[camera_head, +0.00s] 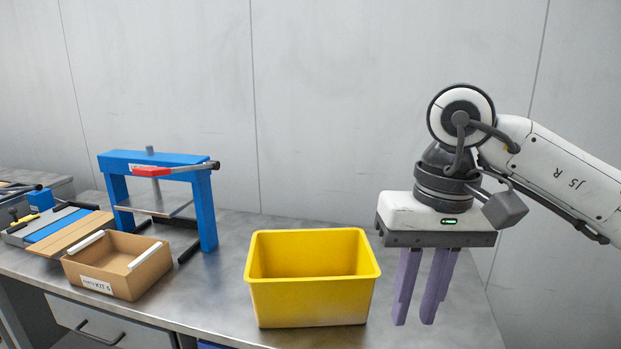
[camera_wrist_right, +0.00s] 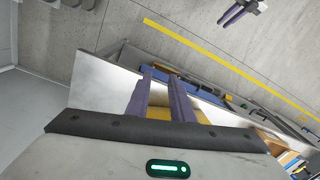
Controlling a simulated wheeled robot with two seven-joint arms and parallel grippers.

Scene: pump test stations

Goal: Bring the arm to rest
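My right gripper (camera_head: 414,321) hangs in the head view with its two purple fingers pointing down, over the bench to the right of the yellow bin. The fingers are apart with nothing between them; the right wrist view (camera_wrist_right: 161,74) also shows a gap between them. My left gripper is out of the head view. Purple fingers at the top of the right wrist view (camera_wrist_right: 232,18) appear to be those of my left gripper, too small to tell their opening.
A yellow bin (camera_head: 312,300), seemingly empty, stands mid-bench (camera_head: 225,290). The bench right of the bin is clear.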

